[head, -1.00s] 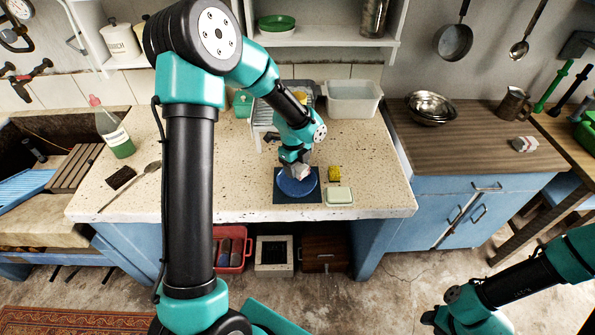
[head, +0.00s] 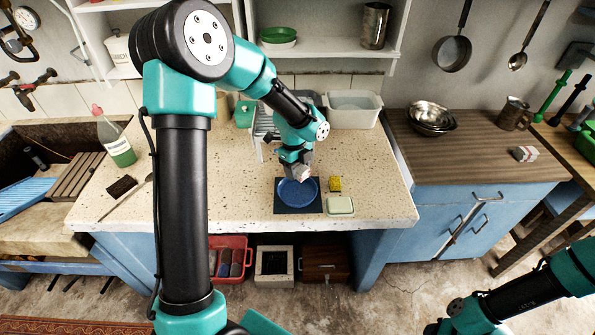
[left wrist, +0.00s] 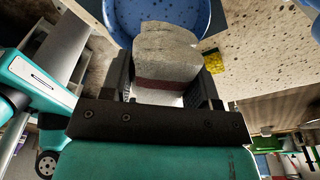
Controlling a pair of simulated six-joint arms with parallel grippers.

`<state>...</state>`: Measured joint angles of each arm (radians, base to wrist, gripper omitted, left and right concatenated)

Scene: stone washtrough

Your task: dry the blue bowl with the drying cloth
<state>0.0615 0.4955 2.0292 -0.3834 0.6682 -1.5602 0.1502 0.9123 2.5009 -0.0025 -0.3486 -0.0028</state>
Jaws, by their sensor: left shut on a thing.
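The blue bowl (head: 297,193) sits on a dark mat (head: 283,209) near the front of the speckled stone counter. My left gripper (head: 298,170) is at the bowl's far side, shut on the drying cloth (head: 302,174). In the left wrist view, the cloth (left wrist: 167,55) is a pale folded pad with a dark red band between the fingers. The bowl (left wrist: 205,18) shows just beyond it, with small specks on its surface. Whether the cloth touches the bowl is unclear. My right arm is at the lower right; its fingertips are not clearly shown.
A yellow sponge (head: 335,184) and a pale green soap dish (head: 340,206) lie right of the mat. A dish rack (head: 262,130) and white basin (head: 354,110) stand behind. A green bottle (head: 117,142) stands left. The counter's right part is clear.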

